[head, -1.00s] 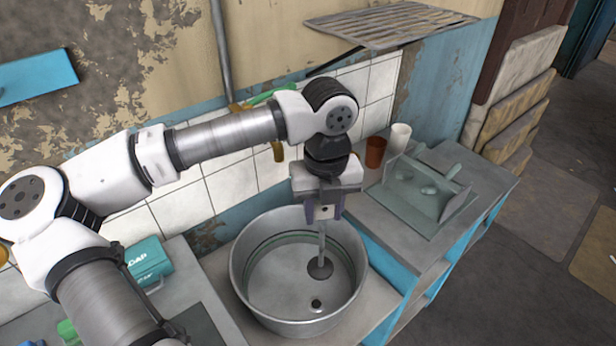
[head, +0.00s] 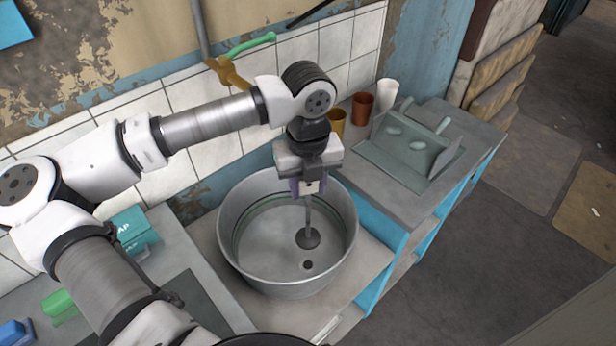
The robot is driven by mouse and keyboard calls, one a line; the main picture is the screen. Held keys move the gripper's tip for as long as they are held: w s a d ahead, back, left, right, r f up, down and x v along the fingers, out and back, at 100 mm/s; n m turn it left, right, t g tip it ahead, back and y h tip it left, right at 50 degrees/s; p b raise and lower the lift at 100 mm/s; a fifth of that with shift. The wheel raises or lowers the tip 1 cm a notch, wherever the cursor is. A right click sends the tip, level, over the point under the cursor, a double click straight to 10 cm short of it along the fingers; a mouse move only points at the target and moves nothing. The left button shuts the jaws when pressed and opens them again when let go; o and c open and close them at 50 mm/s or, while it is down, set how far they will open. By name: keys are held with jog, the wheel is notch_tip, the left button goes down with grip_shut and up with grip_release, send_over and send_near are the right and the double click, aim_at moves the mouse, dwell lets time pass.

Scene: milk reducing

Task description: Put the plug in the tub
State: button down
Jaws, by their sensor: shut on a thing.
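The tub (head: 228,228) is a round grey metal basin with a dark drain hole (head: 308,265) in its floor. My gripper (head: 309,190) is over the tub, pointing down, and shut on the upper end of the plug's thin grey stem. The plug (head: 308,238) ends in a dark round disc at the bottom. The disc is inside the tub, and in the picture it lies just above the drain hole, apart from it. I cannot tell whether the disc touches the tub floor. The stem's top is hidden between the fingers.
Right of the tub, a counter holds a grey-green dish rack (head: 410,150), a brown cup (head: 362,108), a white cup (head: 387,94) and a yellowish cup (head: 337,121). A teal box (head: 133,230), a green item (head: 60,304) and a blue item (head: 15,332) stand left. A brown tap (head: 228,75) is behind.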

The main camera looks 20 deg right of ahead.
jog(key=b, duration=0.3)
send_over(308, 236)
notch_tip(308, 236, down, 6)
jog(key=f+b, duration=0.4)
jog(key=b, duration=0.1)
jog(key=f+b, duration=0.2)
jog(key=b, duration=0.1)
jog(key=shift+w+d+f, duration=0.15)
jog(key=shift+w+f, duration=0.15)
jog(key=shift+f, duration=0.1)
jog(key=shift+f+b, duration=0.55)
jog(key=shift+b, duration=1.15)
dwell(1.4)
dwell(0.4)
jog(key=c, duration=0.8)
grip_release()
jog(key=shift+c, duration=0.2)
jog(key=shift+o, duration=0.4)
jog(key=o, duration=0.6)
jog(key=shift+c, duration=0.2)
jog(key=shift+r, duration=0.1)
